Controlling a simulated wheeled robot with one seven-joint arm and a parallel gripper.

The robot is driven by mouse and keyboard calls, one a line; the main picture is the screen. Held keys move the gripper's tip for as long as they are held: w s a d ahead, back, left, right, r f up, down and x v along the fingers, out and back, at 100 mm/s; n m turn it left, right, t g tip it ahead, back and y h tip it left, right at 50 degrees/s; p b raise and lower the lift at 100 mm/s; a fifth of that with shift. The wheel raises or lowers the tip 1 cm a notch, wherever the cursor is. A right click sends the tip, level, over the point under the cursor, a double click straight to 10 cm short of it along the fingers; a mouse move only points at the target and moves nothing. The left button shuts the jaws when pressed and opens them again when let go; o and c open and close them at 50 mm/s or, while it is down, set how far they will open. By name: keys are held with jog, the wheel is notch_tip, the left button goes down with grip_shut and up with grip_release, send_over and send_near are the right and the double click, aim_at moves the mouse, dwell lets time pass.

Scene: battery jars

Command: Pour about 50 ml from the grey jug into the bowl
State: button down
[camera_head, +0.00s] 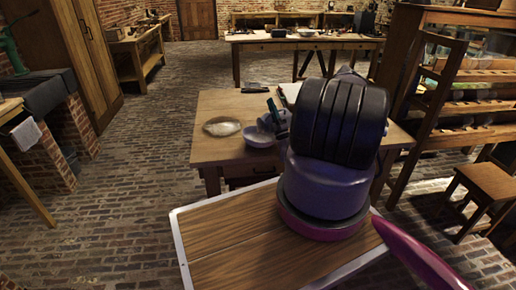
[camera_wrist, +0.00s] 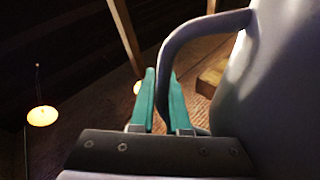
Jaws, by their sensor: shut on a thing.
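The grey jug (camera_wrist: 285,85) fills the right side of the wrist view, with its curved handle (camera_wrist: 172,50) towards the left. My gripper (camera_wrist: 161,82) has teal fingers and is shut on that handle. In the head view my gripper's teal finger (camera_head: 273,111) shows at the left of my dark arm, over the table. My arm hides most of the jug there. The jug's spout and contents, and the bowl's contents, cannot be made out.
A pale round plate-like thing (camera_head: 222,126) lies on the wooden table (camera_head: 208,152), left of the bowl. A dark item (camera_head: 254,90) lies near the table's back edge. A wooden shelf (camera_head: 420,105) and a stool (camera_head: 486,182) stand at the right. Brick floor is free at the left.

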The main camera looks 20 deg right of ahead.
aim_at(281, 114)
jog(key=shift+d+r+n+y, duration=0.2)
jog(key=shift+n+y, duration=0.3)
jog(key=shift+n, duration=0.1)
jog(key=shift+a+f+g+y, duration=0.2)
jog(key=shift+a+g+y, duration=0.1)
jog(key=shift+a+y, duration=0.15)
dwell(0.4)
jog(key=shift+a+n+y, duration=0.25)
jog(key=shift+a+n, duration=0.05)
jog(key=shift+n, duration=0.2)
jog(key=d+m+h, duration=0.2)
jog(key=d+m, duration=0.1)
jog(key=d+m+h, duration=0.1)
jog(key=d+m, duration=0.1)
jog(key=shift+w+d+r+h, duration=0.15)
jog(key=shift+w+r+h, duration=0.1)
jog(key=shift+r+h, duration=0.15)
jog(key=shift+w+d+f+m+h, duration=0.1)
jog(key=shift+d+m+h, duration=0.2)
jog(key=shift+m, duration=0.2)
jog(key=shift+w+d+f+m+h, duration=0.1)
jog(key=shift+d+m+h, duration=0.1)
jog(key=shift+d+m, duration=0.25)
jog(key=shift+w+d+r+m+g+h+b, duration=0.2)
jog(key=shift+d+r+m+h+b, duration=0.2)
jog(key=shift+d+m+h, duration=0.4)
jog(key=shift+w+d+r+m+g+h+b, duration=0.2)
jog(key=shift+d+r+m+h, duration=0.3)
jog(key=shift+m, duration=0.55)
jog(key=shift+f, duration=0.2)
